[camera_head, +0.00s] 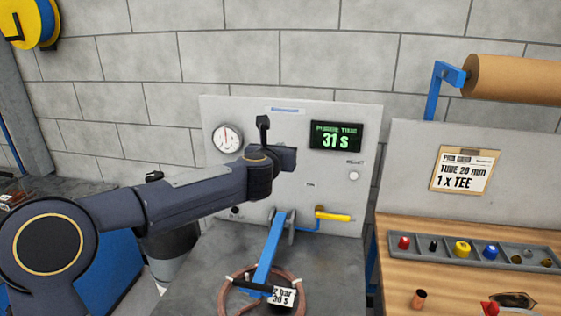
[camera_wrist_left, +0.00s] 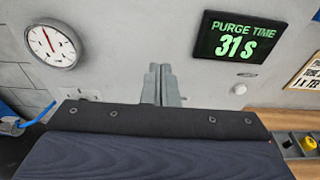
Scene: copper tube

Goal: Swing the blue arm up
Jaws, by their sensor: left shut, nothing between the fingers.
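The blue arm (camera_head: 268,254) is a flat blue lever. It is joined to a grey bracket near the foot of the grey panel and slants down toward the front left. Its dark lower end lies over a copper coil (camera_head: 305,290). My left gripper's fingers (camera_wrist_left: 162,84) are pressed together and empty in the left wrist view, pointing at the panel. In the head view my left wrist is above the blue arm, clear of it, and hides the fingertips. The blue arm is not seen in the wrist view. My right gripper is not in view.
The panel (camera_head: 215,115) carries a round gauge (camera_head: 227,138) and a purge-time display (camera_head: 336,137) reading 31 s. A yellow handle (camera_head: 333,216) sits right of the blue arm. A wooden bench with a parts tray (camera_head: 420,250) stands at the right.

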